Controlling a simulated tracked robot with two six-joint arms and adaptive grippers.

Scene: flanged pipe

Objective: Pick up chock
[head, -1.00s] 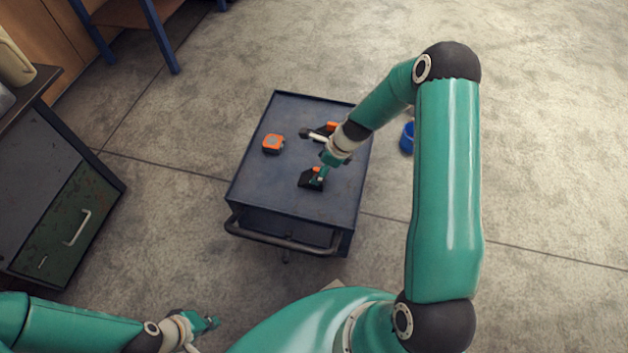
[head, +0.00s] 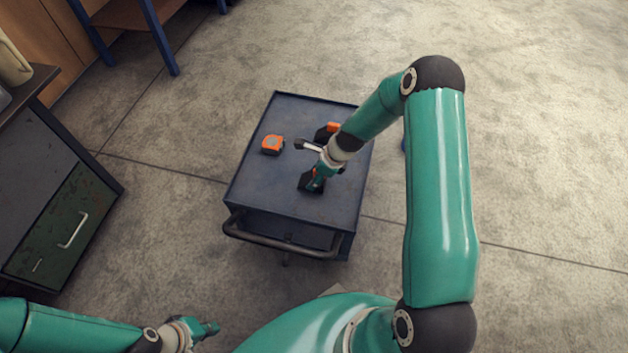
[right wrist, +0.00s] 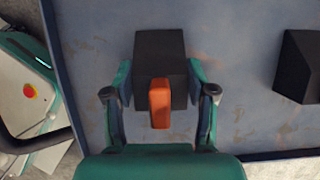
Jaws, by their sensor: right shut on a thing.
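The chock is a black block with an orange handle; it sits on the dark blue cart top (head: 255,185), and its black body (head: 305,184) shows partly in the head view. In the right wrist view the chock (right wrist: 160,48) lies between the fingers, its orange handle (right wrist: 160,103) towards the palm. My right gripper (head: 314,180) is shut on the chock, one finger at each side; it also shows in the right wrist view (right wrist: 160,78). My left gripper (head: 212,328) is low at the left, away from the cart; its fingers are too small to judge.
A second black block with an orange part (head: 333,128) stands farther back on the cart. An orange tape measure (head: 272,144) lies at the left. The cart's handle (head: 285,246) runs along the near side. A dark cabinet (head: 60,190) stands at the left.

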